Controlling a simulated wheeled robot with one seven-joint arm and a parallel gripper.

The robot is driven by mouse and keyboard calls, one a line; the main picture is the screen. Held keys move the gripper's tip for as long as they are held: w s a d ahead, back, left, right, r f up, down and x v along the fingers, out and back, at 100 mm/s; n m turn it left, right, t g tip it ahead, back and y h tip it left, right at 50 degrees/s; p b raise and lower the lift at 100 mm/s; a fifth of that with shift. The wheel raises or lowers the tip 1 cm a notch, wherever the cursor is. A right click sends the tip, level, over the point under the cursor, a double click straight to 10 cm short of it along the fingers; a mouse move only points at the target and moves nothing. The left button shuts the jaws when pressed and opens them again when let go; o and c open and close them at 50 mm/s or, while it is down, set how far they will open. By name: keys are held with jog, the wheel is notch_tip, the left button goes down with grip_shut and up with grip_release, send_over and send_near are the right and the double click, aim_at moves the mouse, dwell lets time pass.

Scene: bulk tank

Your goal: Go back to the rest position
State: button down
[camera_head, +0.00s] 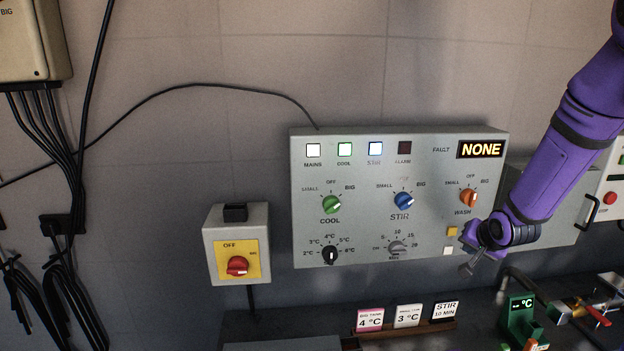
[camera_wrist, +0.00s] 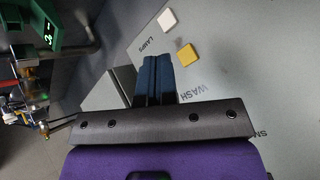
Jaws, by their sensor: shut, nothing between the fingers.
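My gripper (camera_head: 467,267) is at the lower right of the grey control panel (camera_head: 365,175) in the head view, below the yellow and white buttons. In the wrist view, the two dark blue fingers of my gripper (camera_wrist: 155,60) lie together with nothing between them. Its fingertips point toward the panel face beside the yellow button (camera_wrist: 187,55) and white button (camera_wrist: 167,20). I cannot tell the exact gap to the panel. My purple arm reaches in from the upper right and hides part of the panel's right edge.
The panel has a green COOL knob (camera_head: 331,204), a blue STIR knob (camera_head: 403,201) and an orange WASH knob (camera_head: 468,198). A red rotary switch (camera_head: 237,266) is left. Cards (camera_head: 408,316) and a green device (camera_head: 520,318) stand below.

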jog(key=s+a+r+n+g+h, duration=0.1)
jog(key=s+a+r+n, duration=0.1)
jog(key=s+a+r, duration=0.5)
jog(key=s+a+r+n+g, duration=0.15)
jog(key=s+r, duration=0.35)
jog(key=r, duration=0.5)
jog(key=s+a+r+n+y, duration=0.1)
jog(key=s+a+r+n, duration=0.1)
jog(key=s, duration=0.7)
jog(key=s+a+r+n, duration=0.2)
jog(key=s+a+r, duration=0.1)
jog(key=s, duration=0.7)
jog(key=shift+s+a+r+g+y, duration=0.25)
jog(key=shift+a+r+g+y, duration=0.2)
jog(key=shift+r, duration=0.45)
